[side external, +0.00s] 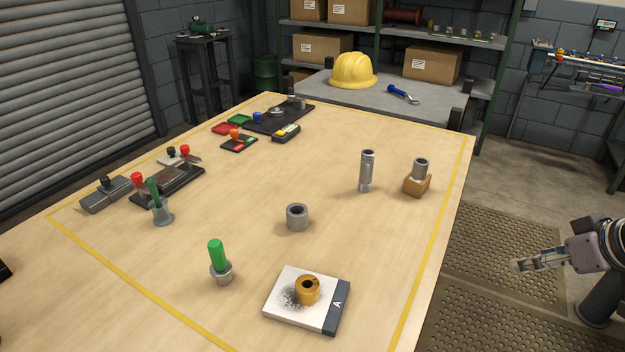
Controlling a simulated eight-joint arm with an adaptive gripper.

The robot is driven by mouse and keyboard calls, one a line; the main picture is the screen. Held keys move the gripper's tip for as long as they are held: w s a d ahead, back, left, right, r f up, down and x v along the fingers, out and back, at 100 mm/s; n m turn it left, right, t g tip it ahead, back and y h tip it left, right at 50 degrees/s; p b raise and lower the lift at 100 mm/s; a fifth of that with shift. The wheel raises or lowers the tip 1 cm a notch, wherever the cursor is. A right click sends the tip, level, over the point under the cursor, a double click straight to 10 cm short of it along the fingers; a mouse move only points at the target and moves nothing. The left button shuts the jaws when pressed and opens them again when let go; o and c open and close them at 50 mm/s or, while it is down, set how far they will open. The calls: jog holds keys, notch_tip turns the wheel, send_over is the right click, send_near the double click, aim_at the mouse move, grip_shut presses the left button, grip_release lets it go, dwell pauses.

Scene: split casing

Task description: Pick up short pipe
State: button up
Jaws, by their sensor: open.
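Three grey metal pipe-like pieces are on the wooden table. A short, wide, thick-walled one (297,218) stands upright near the middle. A tall, narrow one (367,172) stands upright behind it to the right. A small one (420,168) stands upright on or in a wooden block (416,186) near the right edge. I cannot tell for certain which one is called the short pipe. My gripper (519,265) is open and empty, off the table's right side above the floor mat, well apart from all three. Its fingers point left.
Dark fixtures (168,186) line the far left. Bare table surrounds the pipes.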

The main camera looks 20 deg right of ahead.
jog(key=shift+c, duration=0.5)
notch_tip(320, 180, up, 10)
jog(key=n+g+y, duration=0.2)
jog(key=n+g, duration=0.1)
jog(key=n, duration=0.2)
send_over(368, 157)
jog(key=s+d, duration=0.3)
jog(key=d, duration=0.1)
jog(key=shift+n, duration=0.3)
jog(key=shift+a+x, duration=0.2)
jog(key=shift+x, duration=1.8)
jog(key=shift+a+x, duration=0.2)
jog(key=shift+x, duration=1.8)
jog(key=shift+a+x, duration=0.25)
jog(key=shift+x, duration=1.75)
jog(key=shift+r, duration=0.2)
grip_shut()
